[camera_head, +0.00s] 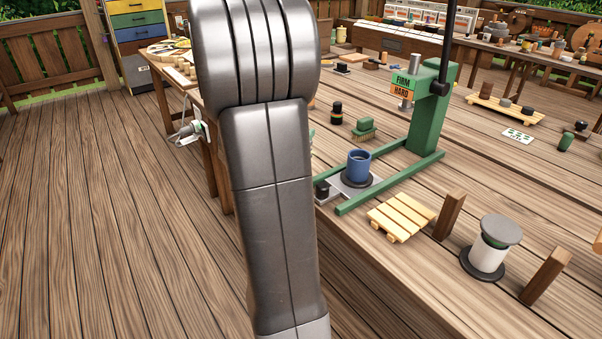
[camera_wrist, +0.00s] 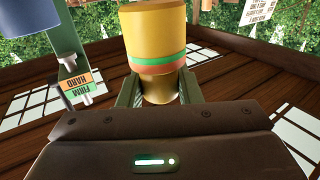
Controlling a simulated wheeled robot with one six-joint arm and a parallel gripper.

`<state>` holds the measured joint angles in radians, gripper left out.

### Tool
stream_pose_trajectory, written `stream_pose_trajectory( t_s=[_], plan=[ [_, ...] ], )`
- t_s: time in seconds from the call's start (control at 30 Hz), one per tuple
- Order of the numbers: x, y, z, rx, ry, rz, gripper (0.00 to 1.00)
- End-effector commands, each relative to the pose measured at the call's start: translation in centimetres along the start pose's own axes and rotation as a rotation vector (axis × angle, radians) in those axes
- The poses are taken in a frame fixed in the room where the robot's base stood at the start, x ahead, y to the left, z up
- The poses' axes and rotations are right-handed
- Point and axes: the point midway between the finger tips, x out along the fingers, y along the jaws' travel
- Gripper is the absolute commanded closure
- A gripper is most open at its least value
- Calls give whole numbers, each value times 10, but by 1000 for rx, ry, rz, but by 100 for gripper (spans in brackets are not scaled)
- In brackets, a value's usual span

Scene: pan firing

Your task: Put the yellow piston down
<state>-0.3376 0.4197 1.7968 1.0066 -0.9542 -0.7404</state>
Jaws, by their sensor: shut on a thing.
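The yellow piston (camera_wrist: 153,32) shows in the wrist view, a wide yellow cylinder with green and orange bands above a narrower brass-coloured neck. My gripper (camera_wrist: 159,90) is shut on that neck, with a green finger on each side. In the head view my own arm covers the gripper and the piston, so I cannot tell what lies under the piston.
A green press (camera_head: 430,120) with FIRM and HARD labels stands on the wooden table, a blue cup (camera_head: 358,168) at its base. A small slatted pallet (camera_head: 401,216) and a white spool-like cylinder (camera_head: 488,257) between wooden posts stand nearer. The floor at left is clear.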

Motion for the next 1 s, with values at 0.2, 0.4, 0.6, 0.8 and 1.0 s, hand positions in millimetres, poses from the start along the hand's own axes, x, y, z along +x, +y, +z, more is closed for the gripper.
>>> stream_pose_trajectory(
  t_s=[0.2,0.4,0.6,0.8,1.0],
  plan=[
    [0,0,32,-3,-1,-1,100],
    [0,0,62,-4,-2,-2,100],
    [0,0,78,-1,0,-1,100],
    [0,0,77,0,1,-1,100],
    [0,0,83,0,1,-1,100]
  ],
)
